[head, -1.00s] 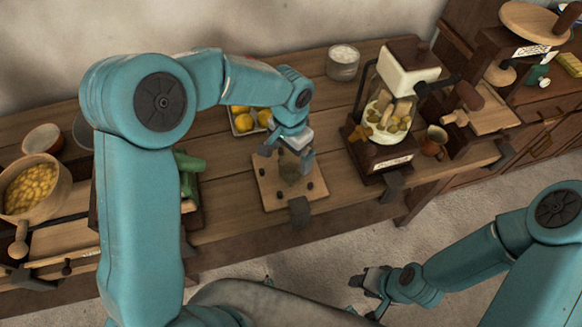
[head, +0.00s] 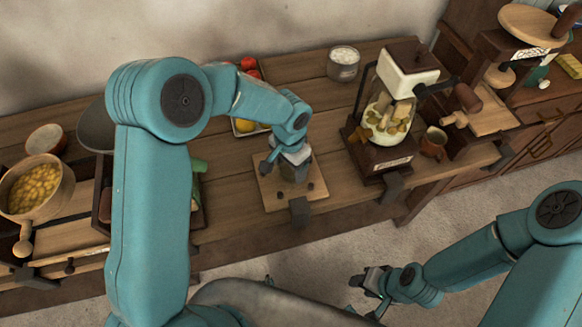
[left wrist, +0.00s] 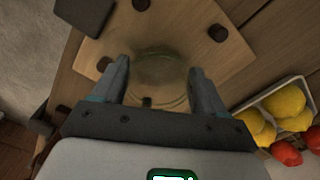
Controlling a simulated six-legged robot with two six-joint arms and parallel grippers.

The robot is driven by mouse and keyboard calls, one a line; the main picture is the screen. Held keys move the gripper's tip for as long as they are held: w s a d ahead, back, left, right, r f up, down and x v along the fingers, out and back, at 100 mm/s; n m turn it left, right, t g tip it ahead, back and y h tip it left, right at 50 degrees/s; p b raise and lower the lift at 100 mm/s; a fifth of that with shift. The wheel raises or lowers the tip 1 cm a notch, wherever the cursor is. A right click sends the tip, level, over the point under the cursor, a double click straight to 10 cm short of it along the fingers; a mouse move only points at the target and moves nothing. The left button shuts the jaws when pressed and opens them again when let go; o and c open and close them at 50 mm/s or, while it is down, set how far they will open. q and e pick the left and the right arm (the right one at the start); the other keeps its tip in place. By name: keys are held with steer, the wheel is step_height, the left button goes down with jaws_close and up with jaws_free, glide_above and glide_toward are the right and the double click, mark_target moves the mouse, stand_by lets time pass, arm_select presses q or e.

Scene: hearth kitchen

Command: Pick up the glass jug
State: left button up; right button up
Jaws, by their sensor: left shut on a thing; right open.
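The glass jug (left wrist: 160,72) is see-through and stands between the two fingers of my left gripper in the left wrist view. In the head view the jug (head: 293,171) is a faint dark shape over a square wooden board (head: 268,198) with dark round pegs, partly hidden by the gripper. My left gripper (head: 287,160) is shut on the jug, with its fingers on either side of it; it also shows in the left wrist view (left wrist: 158,82). I cannot tell whether the jug touches the board. My right gripper (head: 368,281) is open and empty, in front of the table over the floor.
A tray of lemons and tomatoes (head: 232,127) lies behind the board. A jar machine (head: 388,110) and a small brown mug (head: 433,142) stand to the right. A pan of yellow food (head: 34,190) is at the left. A dark clamp (head: 299,211) grips the front edge.

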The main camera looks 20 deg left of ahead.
arm_select(q)
steer(key=shift+r, duration=0.1)
step_height(320, 180, up, 19)
steer(key=s+a+f+n, duration=0.2)
steer(key=a+f+n, duration=0.3)
steer(key=f, duration=0.5)
steer(key=shift+f, duration=0.35)
steer(key=shift+d, duration=0.15)
